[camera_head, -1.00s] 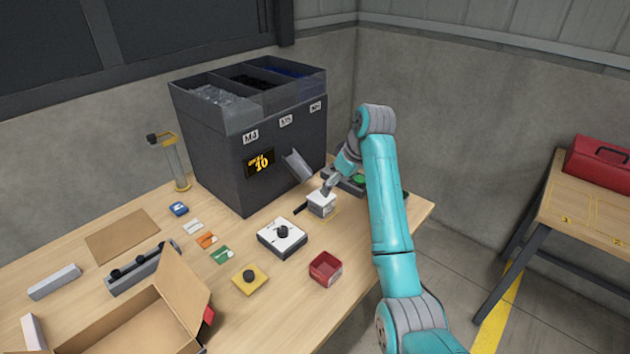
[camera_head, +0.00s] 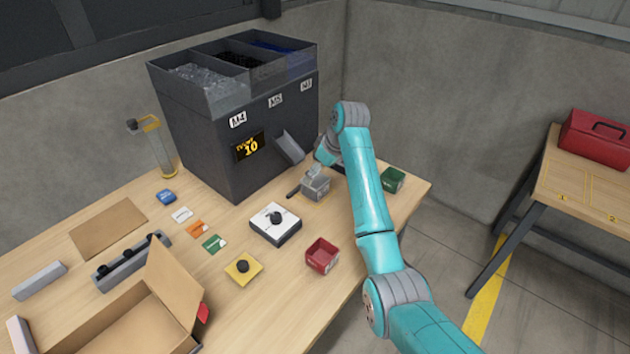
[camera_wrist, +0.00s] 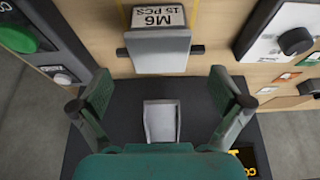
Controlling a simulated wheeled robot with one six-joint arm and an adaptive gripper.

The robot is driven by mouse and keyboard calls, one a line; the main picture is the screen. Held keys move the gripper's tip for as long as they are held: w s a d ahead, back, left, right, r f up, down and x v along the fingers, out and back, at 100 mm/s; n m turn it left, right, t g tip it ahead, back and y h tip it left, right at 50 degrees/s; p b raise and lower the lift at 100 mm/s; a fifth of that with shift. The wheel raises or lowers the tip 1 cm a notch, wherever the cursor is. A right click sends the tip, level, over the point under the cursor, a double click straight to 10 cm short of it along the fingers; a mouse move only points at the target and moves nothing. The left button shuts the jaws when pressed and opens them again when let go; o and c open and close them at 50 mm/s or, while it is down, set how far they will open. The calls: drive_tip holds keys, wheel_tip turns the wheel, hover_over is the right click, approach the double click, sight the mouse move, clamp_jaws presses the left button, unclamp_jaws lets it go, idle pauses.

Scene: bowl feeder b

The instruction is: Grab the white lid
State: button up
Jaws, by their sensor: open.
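A small box (camera_head: 316,188) with light grey faces stands below the feeder's chute. In the wrist view the same box (camera_wrist: 158,50) bears an "M6 15 PCS" label. A white square top with a black knob (camera_head: 275,222) sits on a dark base nearer the table's middle; part of it shows in the wrist view (camera_wrist: 275,45). I cannot tell which of these the white lid is. My gripper (camera_head: 314,172) is just above the small box. In the wrist view my gripper (camera_wrist: 160,85) is open and empty, with the box beyond its fingertips.
The dark feeder (camera_head: 240,140) stands behind; its chute (camera_head: 290,147) is close to my gripper and lies between the fingers in the wrist view. A red bin (camera_head: 322,256), a yellow plate with a black knob (camera_head: 243,267), a green bin (camera_head: 393,180) and an open carton (camera_head: 120,325) stand around.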

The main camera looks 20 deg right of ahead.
sight(316, 179)
drive_tip(key=shift+x, duration=1.5)
drive_tip(key=shift+d, duration=0.1)
drive_tip(key=c, duration=1)
drive_tip(key=shift+c, duration=0.2)
